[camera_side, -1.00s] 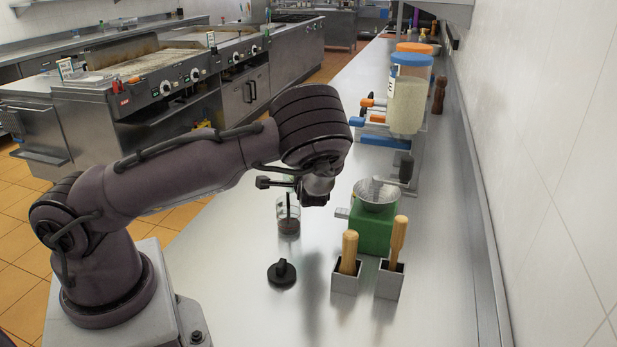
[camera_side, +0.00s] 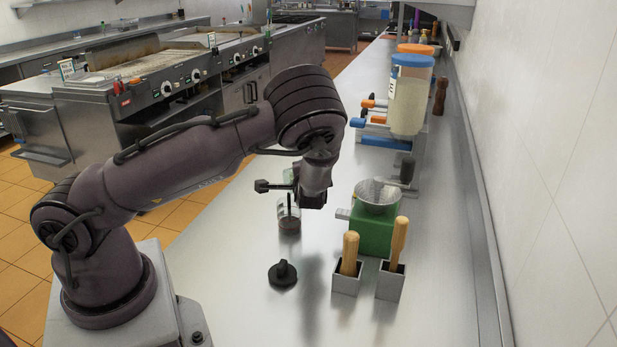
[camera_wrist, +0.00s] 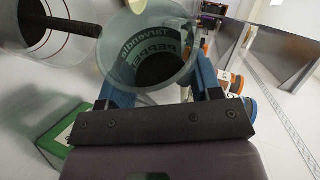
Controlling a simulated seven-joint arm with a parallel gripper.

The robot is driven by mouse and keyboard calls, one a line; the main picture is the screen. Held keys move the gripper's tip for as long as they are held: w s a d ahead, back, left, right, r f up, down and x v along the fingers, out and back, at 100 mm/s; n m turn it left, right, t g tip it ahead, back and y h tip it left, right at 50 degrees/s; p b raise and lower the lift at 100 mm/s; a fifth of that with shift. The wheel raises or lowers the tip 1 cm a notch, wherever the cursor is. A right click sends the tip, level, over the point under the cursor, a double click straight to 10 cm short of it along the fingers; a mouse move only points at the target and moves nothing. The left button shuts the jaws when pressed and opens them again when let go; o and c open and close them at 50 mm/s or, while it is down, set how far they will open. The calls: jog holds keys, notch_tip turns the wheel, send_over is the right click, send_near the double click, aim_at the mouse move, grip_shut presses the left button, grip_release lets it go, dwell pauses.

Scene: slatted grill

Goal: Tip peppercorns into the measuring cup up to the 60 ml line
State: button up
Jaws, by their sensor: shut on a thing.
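The jar is tilted, with dark peppercorns (camera_wrist: 162,70) inside. In the side view my gripper (camera_side: 300,197) hangs above and beside the clear measuring cup (camera_side: 281,212), which stands upright on the counter. A dark stream falls from the jar into the cup, onto dark peppercorns (camera_side: 289,225) in its lower part. The cup also shows in the wrist view (camera_wrist: 72,50), with a thin reddish line; I cannot read its marks.
A green scale (camera_side: 370,236) with a metal bowl (camera_side: 378,194) stands right of the cup. Nearer are a black knobbed lid (camera_side: 283,275) and two metal holders (camera_side: 346,284) with wooden handles. Dispensers (camera_side: 408,100) stand further back by the wall. The counter's front is clear.

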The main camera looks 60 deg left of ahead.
jog(key=shift+w+f+m+g+h, duration=0.15)
jog(key=shift+w+m+g, duration=0.1)
jog(key=shift+m+g, duration=0.45)
jog(key=shift+w+r+m+g+h, duration=0.1)
jog(key=shift+w+m+g+h, duration=0.1)
jog(key=shift+m+g, duration=0.45)
jog(key=shift+r+m+g, duration=0.2)
jog(key=shift+m+g, duration=0.55)
jog(key=shift+r+m+g+h, duration=0.25)
jog(key=shift+m+g, duration=0.65)
jog(key=shift+g, duration=0.1)
